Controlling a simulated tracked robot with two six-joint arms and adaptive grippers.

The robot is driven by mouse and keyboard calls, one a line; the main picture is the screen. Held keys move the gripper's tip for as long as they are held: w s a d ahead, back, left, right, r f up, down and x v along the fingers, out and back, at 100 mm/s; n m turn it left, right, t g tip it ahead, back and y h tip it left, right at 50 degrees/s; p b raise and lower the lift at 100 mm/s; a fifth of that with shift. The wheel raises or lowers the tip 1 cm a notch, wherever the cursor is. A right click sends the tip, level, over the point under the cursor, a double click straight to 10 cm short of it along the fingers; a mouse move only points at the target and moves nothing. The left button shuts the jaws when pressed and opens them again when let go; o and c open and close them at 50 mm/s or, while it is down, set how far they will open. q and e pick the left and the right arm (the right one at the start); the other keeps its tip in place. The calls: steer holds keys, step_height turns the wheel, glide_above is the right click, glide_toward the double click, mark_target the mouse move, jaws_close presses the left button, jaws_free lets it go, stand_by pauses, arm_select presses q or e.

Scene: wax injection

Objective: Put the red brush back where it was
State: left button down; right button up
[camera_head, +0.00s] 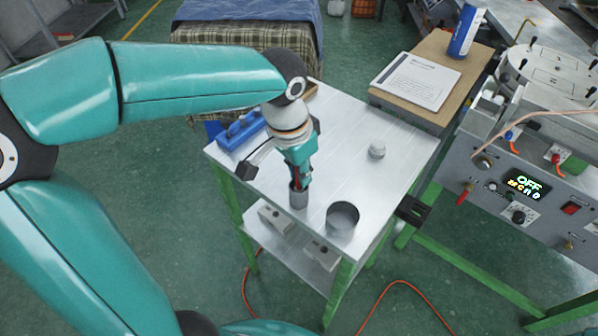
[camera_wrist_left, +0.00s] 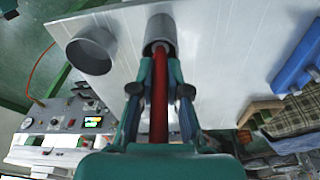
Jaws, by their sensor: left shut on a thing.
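My left gripper (camera_head: 298,180) is above the metal table, pointing down, with its fingers shut on the red brush. In the left wrist view the red brush (camera_wrist_left: 160,95) runs between the fingers (camera_wrist_left: 161,80). Its far end reaches into the mouth of a narrow grey metal cup (camera_wrist_left: 160,28). That cup (camera_head: 299,199) stands upright near the table's front edge in the head view. Whether the brush touches the cup's bottom is hidden. My right gripper does not show.
A wider grey cup (camera_head: 342,220) stands to the right of the narrow one. A blue holder (camera_head: 240,132) is at the table's left edge. The control machine (camera_head: 520,190) stands on the right. The table's middle is clear.

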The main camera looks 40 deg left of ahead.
arm_select(q)
steer(key=shift+f, duration=0.4)
steer(key=shift+f, duration=0.1)
steer(key=c, duration=1.2)
jaws_free()
steer(key=shift+o, duration=0.2)
steer(key=shift+r, duration=0.25)
step_height(320, 180, up, 12)
steer(key=s+p, duration=0.1)
steer(key=shift+s+a+f, duration=0.15)
steer(key=shift+s+a, duration=0.1)
steer(key=shift+s, duration=0.15)
